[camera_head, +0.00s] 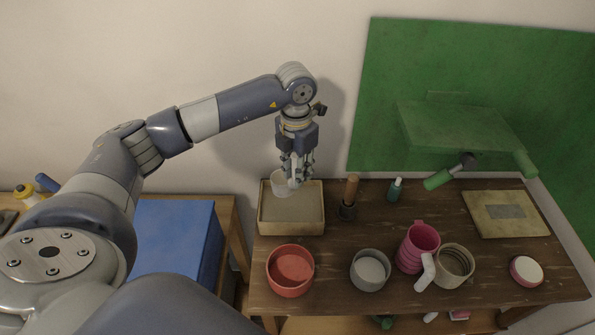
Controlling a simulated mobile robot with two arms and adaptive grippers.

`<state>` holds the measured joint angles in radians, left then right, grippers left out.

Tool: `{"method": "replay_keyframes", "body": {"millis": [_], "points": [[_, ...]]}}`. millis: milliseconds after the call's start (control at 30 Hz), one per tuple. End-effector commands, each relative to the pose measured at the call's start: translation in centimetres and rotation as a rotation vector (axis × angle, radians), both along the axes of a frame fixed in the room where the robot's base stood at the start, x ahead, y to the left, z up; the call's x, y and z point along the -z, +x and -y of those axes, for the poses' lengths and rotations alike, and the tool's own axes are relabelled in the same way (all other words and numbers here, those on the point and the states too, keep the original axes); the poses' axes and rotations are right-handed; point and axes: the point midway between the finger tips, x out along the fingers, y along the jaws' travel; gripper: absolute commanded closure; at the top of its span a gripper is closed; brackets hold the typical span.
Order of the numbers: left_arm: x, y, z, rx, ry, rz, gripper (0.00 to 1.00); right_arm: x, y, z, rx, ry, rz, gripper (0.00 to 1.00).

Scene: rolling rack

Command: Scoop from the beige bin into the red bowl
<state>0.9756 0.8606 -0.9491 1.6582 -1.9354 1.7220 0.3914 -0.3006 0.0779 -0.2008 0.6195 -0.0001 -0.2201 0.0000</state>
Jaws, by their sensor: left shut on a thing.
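The beige bin (292,229) is a square, shallow box at the back left of the wooden table, with pale contents inside. My left gripper (294,178) points down over the bin's back part and is shut on a whitish scoop (282,184). The scoop is at the back left of the bin; I cannot tell whether it touches the contents. The red bowl (290,271) stands in front of the bin, near the table's front left, and its inside looks plain red. My right gripper is not in view.
Right of the bin stand a wooden-handled tool (350,196) and a small green bottle (395,189). A blue box (172,240) is left of the table. A green machine (455,130) overhangs the back right.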

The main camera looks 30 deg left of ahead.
Motion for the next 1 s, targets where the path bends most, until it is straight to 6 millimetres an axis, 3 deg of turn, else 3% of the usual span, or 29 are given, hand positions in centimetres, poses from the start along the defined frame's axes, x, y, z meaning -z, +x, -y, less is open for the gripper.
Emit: {"method": "replay_keyframes", "body": {"millis": [167,500,1000], "points": [[-1.5,0.0,0.0,0.001,0.03,0.004,1.0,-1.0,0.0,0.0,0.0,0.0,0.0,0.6],[-3.5,0.1,0.1,0.002,0.079,0.007,1.0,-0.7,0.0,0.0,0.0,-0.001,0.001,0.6],[-3.8,0.0,0.0,0.0,0.087,0.006,1.0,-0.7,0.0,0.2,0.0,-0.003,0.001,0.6]]}}
